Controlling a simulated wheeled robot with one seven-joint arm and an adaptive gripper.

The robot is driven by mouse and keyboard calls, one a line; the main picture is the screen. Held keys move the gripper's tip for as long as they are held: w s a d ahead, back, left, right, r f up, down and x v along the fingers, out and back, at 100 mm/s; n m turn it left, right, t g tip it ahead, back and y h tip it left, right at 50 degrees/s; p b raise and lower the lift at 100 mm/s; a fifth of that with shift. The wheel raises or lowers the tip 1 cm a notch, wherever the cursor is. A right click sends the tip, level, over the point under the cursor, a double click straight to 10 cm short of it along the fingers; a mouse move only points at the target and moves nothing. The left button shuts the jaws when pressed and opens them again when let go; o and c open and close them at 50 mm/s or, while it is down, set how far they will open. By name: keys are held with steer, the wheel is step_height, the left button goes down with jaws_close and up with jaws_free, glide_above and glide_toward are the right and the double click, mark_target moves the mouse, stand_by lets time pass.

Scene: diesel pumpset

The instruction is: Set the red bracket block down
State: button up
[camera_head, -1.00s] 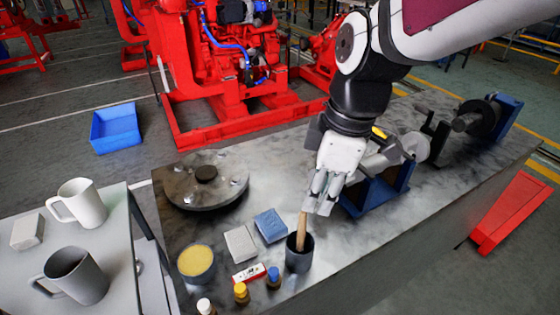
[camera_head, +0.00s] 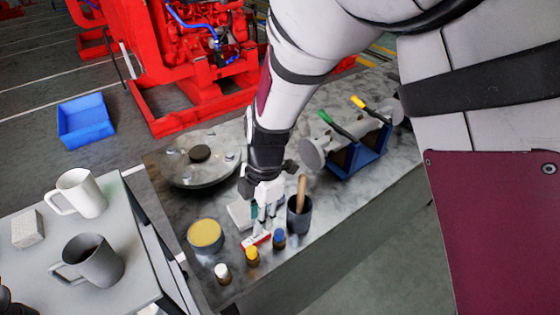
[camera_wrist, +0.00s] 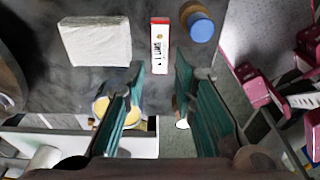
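A small red-and-white box (camera_head: 257,240) lies on the grey bench in front of the bottles; its printed face shows in the wrist view (camera_wrist: 159,45). It is the only small red thing on the bench top, and I cannot tell that it is a bracket block. My gripper (camera_head: 263,222) points down just behind the box. In the wrist view my gripper (camera_wrist: 160,75) has its two green-padded fingers apart, with nothing held between them. The box shows in line with the gap between the fingertips. I cannot tell the height left between them.
A pale block (camera_wrist: 95,42) lies left of the box. A blue-capped bottle (camera_head: 279,238), yellow-capped bottle (camera_head: 252,256) and white-capped bottle (camera_head: 222,273) stand close by. A dark pot (camera_head: 300,220) with a wooden handle stands right. A yellow-topped tin (camera_head: 205,235) stands left.

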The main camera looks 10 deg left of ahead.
mark_target(256, 237)
steer(key=shift+s+a+f, duration=0.1)
steer(key=shift+f, duration=1.05)
steer(key=shift+s+a+f, duration=0.15)
steer(key=shift+f, duration=1)
steer(key=shift+s+a+f, duration=0.1)
steer(key=shift+f, duration=1.05)
jaws_close()
